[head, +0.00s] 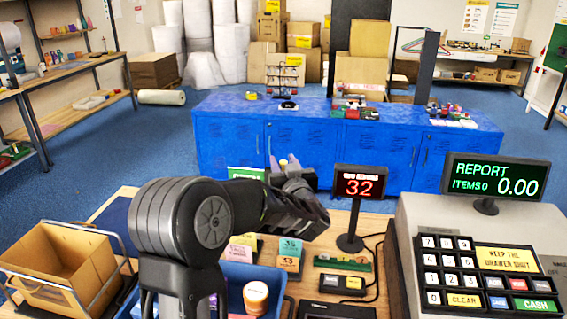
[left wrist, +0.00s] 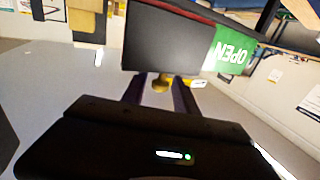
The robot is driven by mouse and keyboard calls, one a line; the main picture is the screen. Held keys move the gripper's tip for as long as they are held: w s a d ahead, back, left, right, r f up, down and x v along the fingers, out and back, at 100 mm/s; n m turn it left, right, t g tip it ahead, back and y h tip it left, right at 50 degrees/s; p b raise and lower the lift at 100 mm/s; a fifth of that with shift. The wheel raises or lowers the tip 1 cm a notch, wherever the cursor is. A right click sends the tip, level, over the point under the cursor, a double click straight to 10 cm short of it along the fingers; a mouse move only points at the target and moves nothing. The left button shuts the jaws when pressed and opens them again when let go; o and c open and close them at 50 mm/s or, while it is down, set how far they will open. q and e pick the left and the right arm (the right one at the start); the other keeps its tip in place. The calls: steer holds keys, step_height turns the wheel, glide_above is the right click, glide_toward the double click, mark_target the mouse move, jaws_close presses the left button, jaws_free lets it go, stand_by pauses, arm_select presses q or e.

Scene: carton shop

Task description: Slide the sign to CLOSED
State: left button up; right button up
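The sign shows in the left wrist view as a dark panel (left wrist: 170,45) beside a green part reading OPEN (left wrist: 232,52), with the lettering upside down. A brass-coloured knob (left wrist: 160,83) stands at the panel's edge. My left gripper (left wrist: 160,92) is open, with its two dark fingers on either side of the knob and a gap seeming to show beside it. In the head view a green piece of the sign (head: 245,173) shows behind my left arm, and my left gripper (head: 283,163) is just right of it. The rest of the sign is hidden. My right gripper is not in view.
On the wooden counter stand a red number display (head: 361,187), a cash register (head: 490,265), a blue tray (head: 236,272) with goods and an open carton (head: 60,262). A blue cabinet (head: 340,150) stands beyond, with blue floor between.

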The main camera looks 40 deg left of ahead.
arm_select(q)
jaws_close()
stand_by(1.2)
